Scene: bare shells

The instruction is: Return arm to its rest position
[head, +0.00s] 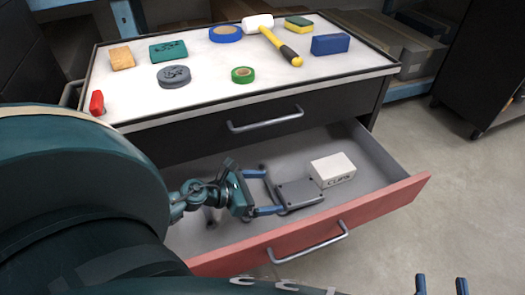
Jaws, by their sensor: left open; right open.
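My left gripper (274,190) is inside the open drawer, its blue fingers spread apart. The fingertips are at the left side of a flat dark grey box (300,193) that lies in the drawer. I cannot tell whether they touch it. My large dark green arm covers the left of the view and hides part of the drawer. My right gripper (440,285) shows only as two blue fingertips at the bottom right edge, apart and with nothing visible between them.
The red-fronted drawer (390,203) stands open, with a white box (332,170) in it. Floor at the right (445,160) is clear.

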